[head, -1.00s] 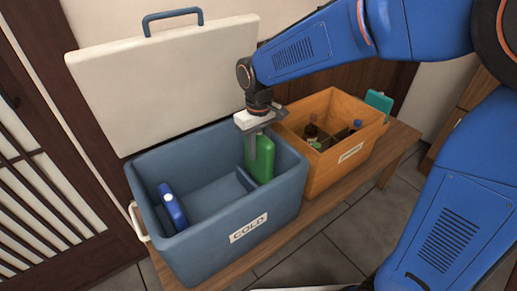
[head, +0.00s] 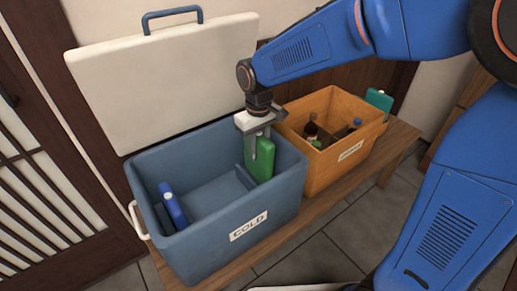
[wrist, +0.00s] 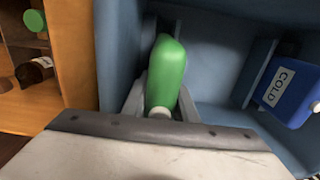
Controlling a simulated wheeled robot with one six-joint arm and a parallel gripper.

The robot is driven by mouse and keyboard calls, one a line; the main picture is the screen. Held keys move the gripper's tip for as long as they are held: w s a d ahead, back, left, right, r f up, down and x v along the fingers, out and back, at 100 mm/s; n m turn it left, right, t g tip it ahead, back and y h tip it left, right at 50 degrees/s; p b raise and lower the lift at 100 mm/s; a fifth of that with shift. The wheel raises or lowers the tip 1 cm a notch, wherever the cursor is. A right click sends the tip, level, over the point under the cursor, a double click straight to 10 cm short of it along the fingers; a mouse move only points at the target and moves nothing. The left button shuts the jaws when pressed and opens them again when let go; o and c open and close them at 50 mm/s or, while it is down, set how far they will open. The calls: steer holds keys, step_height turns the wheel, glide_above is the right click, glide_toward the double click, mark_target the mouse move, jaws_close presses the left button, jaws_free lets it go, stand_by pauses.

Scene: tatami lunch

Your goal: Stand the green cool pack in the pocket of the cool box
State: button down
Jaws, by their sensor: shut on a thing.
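The green cool pack (head: 262,158) stands upright inside the right end of the blue cool box (head: 270,212), beside a low divider (head: 245,178) that looks like the edge of a pocket. My gripper (head: 259,145) is shut on the pack from above. In the wrist view the pack (wrist: 167,72) shows between the fingers of my gripper (wrist: 160,100). Its lower end is partly hidden, and I cannot tell whether it touches the box floor.
A blue pack (head: 173,207) stands at the box's left end. The white lid (head: 165,85) is open behind. An orange crate (head: 325,175) with bottles stands to the right on the wooden bench (head: 400,145), with a teal object (head: 379,100) at its far corner. The box's middle is clear.

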steer(key=shift+f, duration=0.9)
stand_by(0.7)
steer(key=shift+f, duration=0.8)
steer(key=shift+f, duration=1.05)
